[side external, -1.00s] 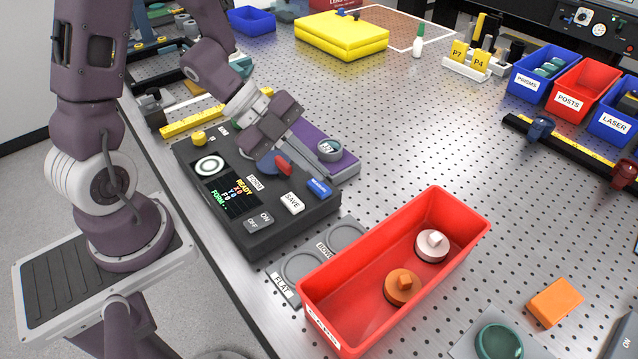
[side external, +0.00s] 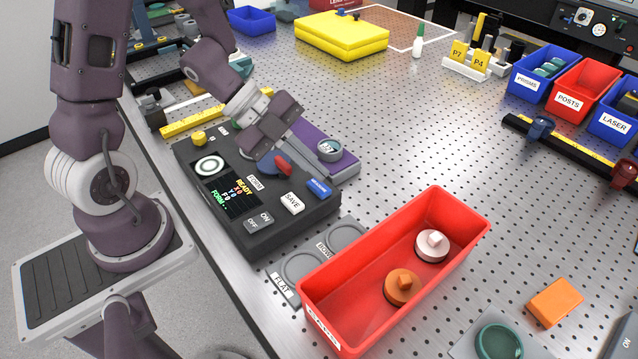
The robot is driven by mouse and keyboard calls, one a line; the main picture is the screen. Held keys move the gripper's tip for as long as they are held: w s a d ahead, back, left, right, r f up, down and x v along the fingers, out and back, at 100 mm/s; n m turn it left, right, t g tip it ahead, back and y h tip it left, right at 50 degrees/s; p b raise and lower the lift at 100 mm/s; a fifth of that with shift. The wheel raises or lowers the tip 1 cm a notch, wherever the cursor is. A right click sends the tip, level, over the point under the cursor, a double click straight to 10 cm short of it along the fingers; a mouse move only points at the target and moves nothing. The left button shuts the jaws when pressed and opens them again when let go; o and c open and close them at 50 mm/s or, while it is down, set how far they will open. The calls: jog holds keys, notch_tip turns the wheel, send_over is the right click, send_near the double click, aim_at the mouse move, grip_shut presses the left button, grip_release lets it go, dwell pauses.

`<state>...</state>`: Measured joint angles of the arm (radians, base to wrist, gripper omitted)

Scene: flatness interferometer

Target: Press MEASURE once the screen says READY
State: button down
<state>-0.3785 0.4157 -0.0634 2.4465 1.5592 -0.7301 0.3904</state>
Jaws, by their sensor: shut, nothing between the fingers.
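The dark control box (side external: 285,235) stands at the left of the perforated table. A blue button (side external: 319,187) with an unclear label, probably MEASURE, sits at the box's right corner. A white SAVE button (side external: 292,203) is beside it, and a grey ON/OFF switch (side external: 258,222) is nearer the front. My gripper (side external: 279,165) is shut and empty over the box's back part, by a red part (side external: 284,166). It is behind and left of the blue button, apart from it.
A purple block (side external: 340,165) with a round piece lies behind the box. A red bin (side external: 345,265) with two knobbed caps stands front right. A yellow case (side external: 342,36) lies at the back. The table's middle is clear.

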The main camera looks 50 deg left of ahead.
aim_at(313, 184)
jog(key=shift+f, duration=0.1)
dwell(0.4)
jog(key=shift+f, duration=0.3)
jog(key=shift+f, duration=0.45)
dwell(0.5)
jog(key=shift+r, duration=0.9)
jog(key=shift+r, duration=2.5)
